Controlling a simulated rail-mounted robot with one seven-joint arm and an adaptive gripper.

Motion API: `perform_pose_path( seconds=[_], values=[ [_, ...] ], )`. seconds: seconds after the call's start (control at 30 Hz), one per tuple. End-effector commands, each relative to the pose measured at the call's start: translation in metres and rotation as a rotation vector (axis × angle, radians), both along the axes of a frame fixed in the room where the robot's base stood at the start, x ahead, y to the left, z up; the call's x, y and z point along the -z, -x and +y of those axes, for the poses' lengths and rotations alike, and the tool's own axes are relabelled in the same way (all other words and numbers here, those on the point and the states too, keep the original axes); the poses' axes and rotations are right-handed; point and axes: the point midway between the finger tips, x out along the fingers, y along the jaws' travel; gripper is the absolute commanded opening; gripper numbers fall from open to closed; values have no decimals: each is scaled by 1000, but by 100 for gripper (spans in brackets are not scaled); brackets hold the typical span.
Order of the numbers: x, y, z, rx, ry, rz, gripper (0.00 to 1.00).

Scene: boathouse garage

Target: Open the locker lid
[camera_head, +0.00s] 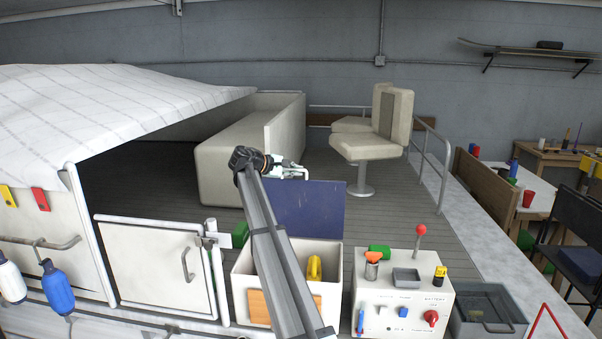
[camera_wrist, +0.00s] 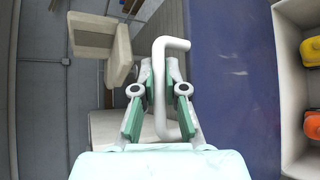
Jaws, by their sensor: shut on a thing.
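The locker (camera_head: 333,298) is a pale open-topped box in front of the deck. Its dark blue lid (camera_head: 312,208) stands raised, roughly upright, at the back of the box. The lid fills much of the wrist view (camera_wrist: 232,100), with the locker's inside at the right edge. My gripper (camera_head: 292,172) is at the lid's top edge. In the wrist view it is shut on the white bar handle (camera_wrist: 183,43) of the lid. My arm hides part of the locker and its front.
A yellow item (camera_head: 314,268) is inside the locker; an orange one (camera_wrist: 312,125) shows too. A control box (camera_head: 385,300) with a red-knobbed lever stands right of the locker. A white cabinet door (camera_head: 150,262) is at left. A seat (camera_head: 366,147) stands behind.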

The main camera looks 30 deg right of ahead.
Motion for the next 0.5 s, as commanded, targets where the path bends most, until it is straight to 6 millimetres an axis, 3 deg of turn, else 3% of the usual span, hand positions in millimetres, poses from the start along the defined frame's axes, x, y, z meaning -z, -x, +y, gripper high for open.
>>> perform_pose_path(
  seconds=[0.3, 0.37, 0.5],
  values=[
    [-1, 0, 0, -1, 1, 2, 0],
    [-1, 0, 0, -1, 1, 2, 25],
    [-1, 0, 0, -1, 1, 2, 29]
  ],
)
